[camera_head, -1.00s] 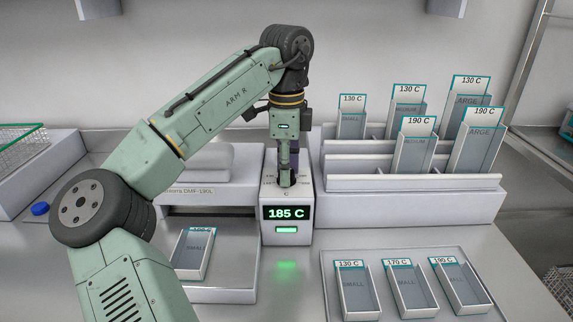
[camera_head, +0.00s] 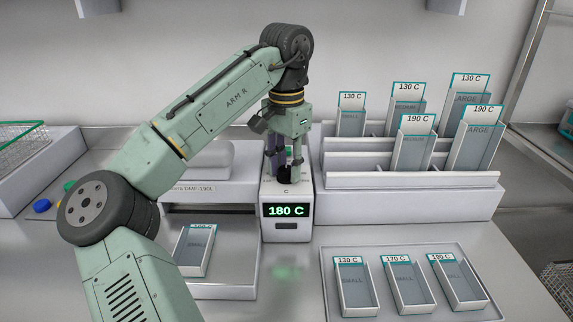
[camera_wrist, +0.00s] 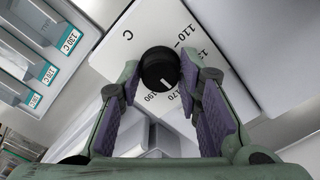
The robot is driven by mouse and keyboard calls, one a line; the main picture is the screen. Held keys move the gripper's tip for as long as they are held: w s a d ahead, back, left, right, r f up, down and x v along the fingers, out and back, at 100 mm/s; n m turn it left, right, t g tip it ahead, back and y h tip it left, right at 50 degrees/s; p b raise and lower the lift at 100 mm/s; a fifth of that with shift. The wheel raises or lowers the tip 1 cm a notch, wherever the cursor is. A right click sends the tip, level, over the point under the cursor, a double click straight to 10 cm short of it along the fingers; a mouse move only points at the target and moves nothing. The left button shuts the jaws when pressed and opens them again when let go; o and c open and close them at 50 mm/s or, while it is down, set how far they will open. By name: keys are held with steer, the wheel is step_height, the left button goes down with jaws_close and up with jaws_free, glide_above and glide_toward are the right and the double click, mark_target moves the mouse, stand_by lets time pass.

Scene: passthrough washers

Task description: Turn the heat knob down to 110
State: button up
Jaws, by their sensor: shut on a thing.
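The heat knob (camera_wrist: 159,68) is a round black knob with a white pointer mark, on a white dial plate (camera_wrist: 150,22). In the wrist view its pointer lies between the 170 and 190 marks; the 110 mark is at the upper right. My gripper (camera_wrist: 160,70) has its purple-padded fingers on both sides of the knob and is shut on it. In the head view my gripper (camera_head: 285,166) reaches down onto the top of the control box (camera_head: 287,229), largely hiding the dial. The display (camera_head: 286,211) reads 180 C in green.
A rack (camera_head: 410,206) with labelled boxes stands right of the control box. A tray (camera_head: 330,303) with three small boxes lies in front right. Colored caps lie behind my arm.

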steer(key=n, duration=0.4)
steer(key=shift+n, duration=0.3)
steer(key=n, duration=1.4)
steer(key=shift+f+n, duration=0.1)
steer(key=shift+n, duration=0.3)
steer(key=shift+s, duration=0.1)
steer(key=o, duration=1.2)
steer(key=shift+r, duration=0.2)
